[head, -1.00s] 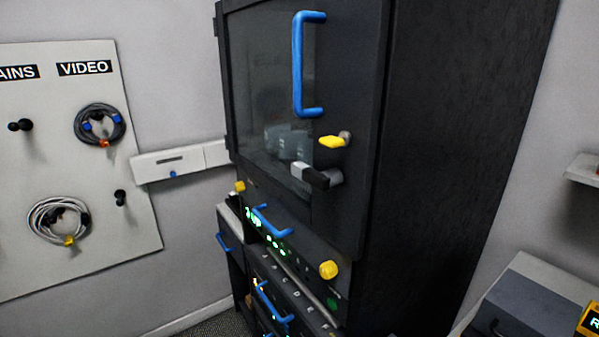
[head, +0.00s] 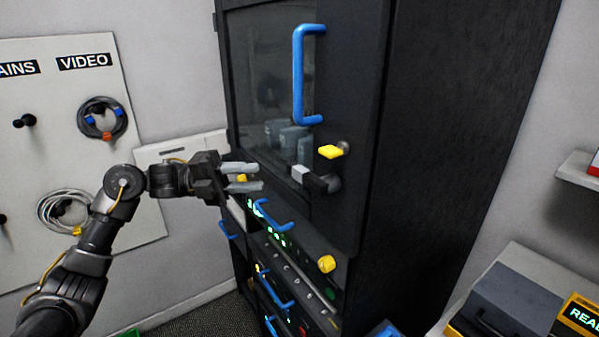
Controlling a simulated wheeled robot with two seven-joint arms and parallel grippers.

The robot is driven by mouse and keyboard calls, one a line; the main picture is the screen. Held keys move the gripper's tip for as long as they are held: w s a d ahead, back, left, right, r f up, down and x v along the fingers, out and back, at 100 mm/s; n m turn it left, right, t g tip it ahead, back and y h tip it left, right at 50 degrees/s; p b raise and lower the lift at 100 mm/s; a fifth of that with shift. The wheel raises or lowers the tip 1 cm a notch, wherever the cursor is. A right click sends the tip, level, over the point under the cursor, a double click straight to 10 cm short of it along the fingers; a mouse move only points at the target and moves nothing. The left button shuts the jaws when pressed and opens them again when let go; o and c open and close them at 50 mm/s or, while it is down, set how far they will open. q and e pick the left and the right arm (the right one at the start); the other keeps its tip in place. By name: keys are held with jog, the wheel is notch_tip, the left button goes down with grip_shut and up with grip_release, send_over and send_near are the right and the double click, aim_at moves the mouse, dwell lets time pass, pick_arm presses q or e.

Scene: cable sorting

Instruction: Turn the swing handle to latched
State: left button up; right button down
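The swing handle (head: 318,181) is a short black lever with a pale grey end, low on the dark cabinet door (head: 352,75). It sticks out to the left from its pivot and lies nearly level. A yellow key-like turn piece (head: 330,152) sits just above it. My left gripper (head: 256,177) is in front of the door's lower left, left of the handle and apart from it. Its two pale fingers point right towards the handle, with a gap between them and nothing held. My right gripper is not in view.
A blue pull handle (head: 299,75) stands upright on the door above. Below are a yellow knob (head: 326,263) and blue drawer handles (head: 273,215). A cable board (head: 95,165) hangs at left. Grey boxes (head: 513,300) sit at lower right.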

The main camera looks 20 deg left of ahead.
aim_at(292, 172)
pick_arm(q)
jog(key=d+p, duration=0.1)
jog(key=d, duration=0.2)
jog(key=d+r+p, duration=0.1)
jog(key=d+p, duration=0.1)
jog(key=d, duration=0.1)
jog(key=d+r+p, duration=0.1)
jog(key=d+p, duration=0.1)
jog(key=d, duration=0.1)
jog(key=shift+w+r, duration=0.1)
jog(key=shift+w, duration=0.2)
jog(key=shift+w+d+p, duration=0.1)
jog(key=shift+d+p, duration=0.4)
jog(key=shift+d, duration=0.2)
grip_shut()
